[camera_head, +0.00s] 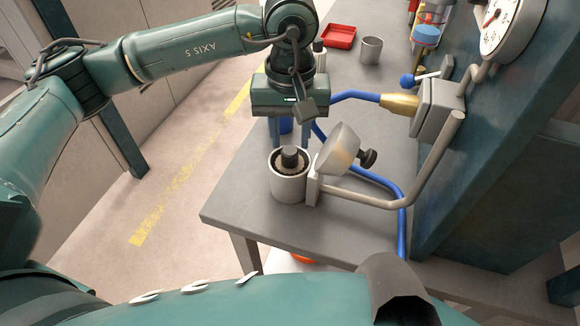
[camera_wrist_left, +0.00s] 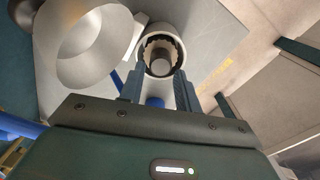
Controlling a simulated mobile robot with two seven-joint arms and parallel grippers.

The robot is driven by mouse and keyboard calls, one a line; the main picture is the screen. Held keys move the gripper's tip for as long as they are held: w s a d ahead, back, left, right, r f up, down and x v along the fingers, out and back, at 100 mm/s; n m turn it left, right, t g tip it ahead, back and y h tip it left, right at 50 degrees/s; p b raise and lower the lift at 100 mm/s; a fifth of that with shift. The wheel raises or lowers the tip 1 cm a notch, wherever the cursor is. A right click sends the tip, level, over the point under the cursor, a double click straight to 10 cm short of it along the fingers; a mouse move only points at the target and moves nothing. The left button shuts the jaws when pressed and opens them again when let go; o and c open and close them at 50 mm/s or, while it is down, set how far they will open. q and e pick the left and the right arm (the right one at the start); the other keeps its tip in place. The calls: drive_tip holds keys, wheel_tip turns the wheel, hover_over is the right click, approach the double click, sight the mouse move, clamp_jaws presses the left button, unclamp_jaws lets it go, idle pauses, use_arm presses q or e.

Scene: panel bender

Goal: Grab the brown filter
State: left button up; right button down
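A filter (camera_head: 280,165) sits in an open metal cup-shaped housing (camera_head: 288,188) on the grey bench. In the left wrist view the filter (camera_wrist_left: 149,53) shows inside the pale housing ring (camera_wrist_left: 178,47). A silver round lid (camera_head: 338,150) with a black knob stands swung open beside the housing. My left gripper (camera_head: 291,148) points down at the housing, its two fingers apart and nothing seen between them. In the left wrist view the gripper (camera_wrist_left: 158,76) has its fingertips near the housing's rim; contact cannot be told. My right gripper is not in view.
A grey pipe (camera_head: 425,180) runs from the housing to the wall unit, with blue hoses (camera_head: 385,180) behind it. A red tray (camera_head: 339,37) and a metal cup (camera_head: 371,50) stand farther back. The bench's front left is clear.

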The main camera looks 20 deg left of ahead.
sight(290, 150)
use_arm(q)
wheel_tip(290, 150, down, 4)
drive_tip(key=shift+a+f+p, duration=0.1)
drive_tip(key=shift+p, duration=0.4)
drive_tip(key=shift+c, duration=0.3)
clamp_jaws()
